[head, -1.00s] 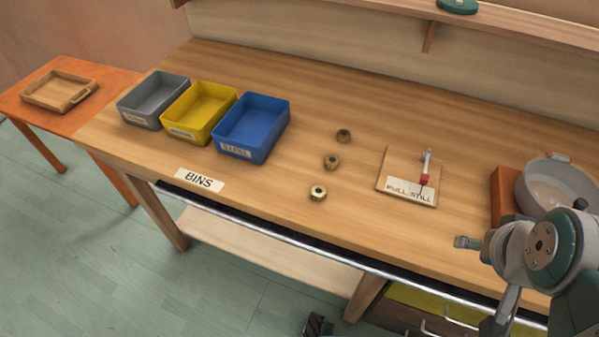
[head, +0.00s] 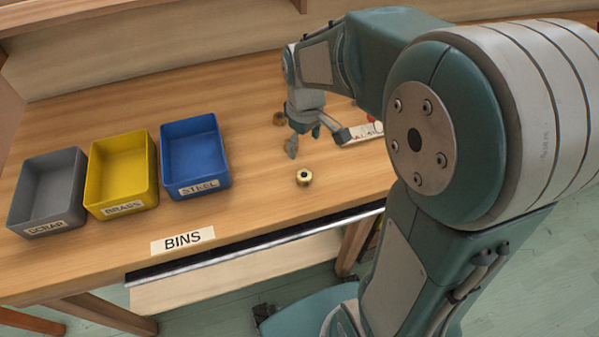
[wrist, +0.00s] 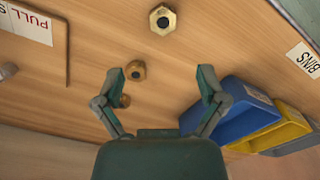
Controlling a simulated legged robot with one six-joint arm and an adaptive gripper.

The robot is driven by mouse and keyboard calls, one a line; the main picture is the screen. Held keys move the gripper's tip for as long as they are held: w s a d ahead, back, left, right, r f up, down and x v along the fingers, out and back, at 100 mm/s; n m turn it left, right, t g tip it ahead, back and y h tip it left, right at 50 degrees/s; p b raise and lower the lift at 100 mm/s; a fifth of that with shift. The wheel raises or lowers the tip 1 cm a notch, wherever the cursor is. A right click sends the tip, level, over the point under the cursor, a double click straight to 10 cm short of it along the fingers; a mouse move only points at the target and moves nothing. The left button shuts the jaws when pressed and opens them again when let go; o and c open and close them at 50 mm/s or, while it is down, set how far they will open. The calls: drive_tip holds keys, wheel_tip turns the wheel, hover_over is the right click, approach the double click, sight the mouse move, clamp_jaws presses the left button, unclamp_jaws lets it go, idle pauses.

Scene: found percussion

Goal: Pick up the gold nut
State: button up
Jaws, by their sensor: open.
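Three nuts stand on the wooden bench. The front one, a bright gold hex nut (head: 304,177) with a dark hole, lies just in front of my gripper (head: 316,142). In the wrist view this gold nut (wrist: 163,20) is at the top, beyond my open fingertips (wrist: 161,75). A browner nut (wrist: 136,70) shows near the left finger, and another brownish nut (wrist: 125,101) is beside that finger, partly hidden. In the head view the far nut (head: 279,118) is left of my wrist; the middle one is hidden by the gripper. My gripper is open and empty, above the bench.
Grey (head: 48,190), yellow (head: 122,172) and blue (head: 195,155) bins stand left of the nuts. A BINS label (head: 183,240) is at the bench's front edge. A board with a lever and the word PULL (wrist: 30,25) lies on the other side. Bench between bins and nuts is clear.

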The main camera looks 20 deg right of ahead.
hover_over(302, 174)
drive_tip(key=d, duration=0.1)
wheel_tip(302, 174, down, 5)
drive_tip(key=shift+w+r, duration=0.1)
drive_tip(key=shift+w, duration=0.05)
drive_tip(key=f, duration=0.2)
drive_tip(key=a+f, duration=0.1)
drive_tip(key=f, duration=0.2)
drive_tip(key=shift+a+f, duration=0.1)
drive_tip(key=shift+a, duration=0.1)
drive_tip(key=shift+d+f, duration=0.1)
drive_tip(key=shift+d, duration=0.25)
drive_tip(key=c, duration=0.9)
clamp_jaws()
